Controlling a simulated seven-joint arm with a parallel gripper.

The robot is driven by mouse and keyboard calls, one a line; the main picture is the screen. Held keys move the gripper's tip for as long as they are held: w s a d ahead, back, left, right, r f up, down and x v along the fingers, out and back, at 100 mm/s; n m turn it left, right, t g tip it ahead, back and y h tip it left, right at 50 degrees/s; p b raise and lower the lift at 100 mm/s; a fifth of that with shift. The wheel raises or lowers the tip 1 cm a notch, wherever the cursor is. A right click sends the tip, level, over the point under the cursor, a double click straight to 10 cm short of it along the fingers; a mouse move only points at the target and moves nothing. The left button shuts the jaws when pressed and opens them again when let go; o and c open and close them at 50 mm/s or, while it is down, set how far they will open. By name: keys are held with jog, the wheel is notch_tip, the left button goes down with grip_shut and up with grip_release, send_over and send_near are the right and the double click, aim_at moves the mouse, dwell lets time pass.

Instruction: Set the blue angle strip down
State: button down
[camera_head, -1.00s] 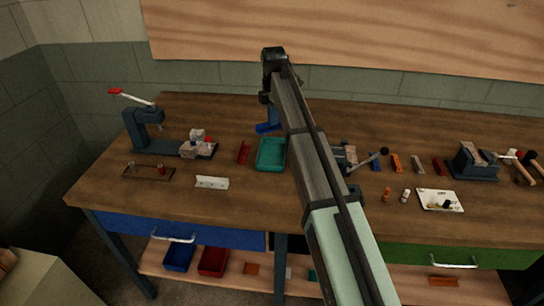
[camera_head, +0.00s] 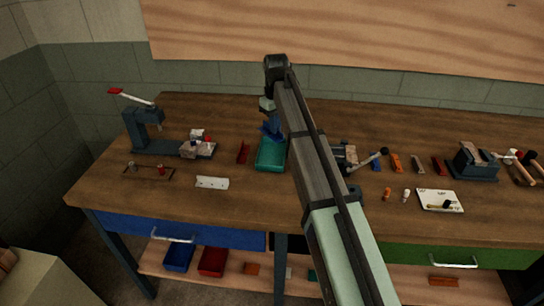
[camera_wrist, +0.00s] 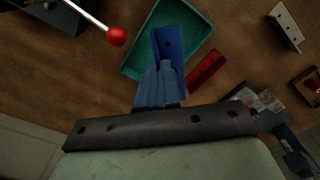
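The blue angle strip (camera_wrist: 168,44), with a dark hole in it, extends beyond my gripper's fingertips in the wrist view, over the teal tray. My gripper (camera_wrist: 161,70) appears shut on its near end; the fingers are also blue, so the exact contact is hard to see. In the head view my gripper (camera_head: 271,125) is at the back edge of the teal tray (camera_head: 270,165), and strip and fingers blend into one blue shape. Whether the strip touches the tray floor cannot be told.
A red angle strip (camera_head: 243,152) lies just left of the tray, and a white perforated strip (camera_head: 212,183) lies in front of it. A lever press (camera_head: 147,130) stands at left. A clamp with a lever (camera_head: 346,155) is to the right. The front middle of the bench is clear.

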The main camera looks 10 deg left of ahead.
aim_at(275, 158)
jog(key=m, duration=0.8)
jog(key=shift+f+m, duration=0.1)
jog(key=shift+m, duration=0.3)
jog(key=shift+f, duration=4.9)
jog(key=shift+f, duration=0.1)
jog(key=c, duration=1.3)
grip_release()
jog(key=shift+c, duration=0.2)
notch_tip(275, 158, up, 12)
jog(key=shift+r, duration=0.1)
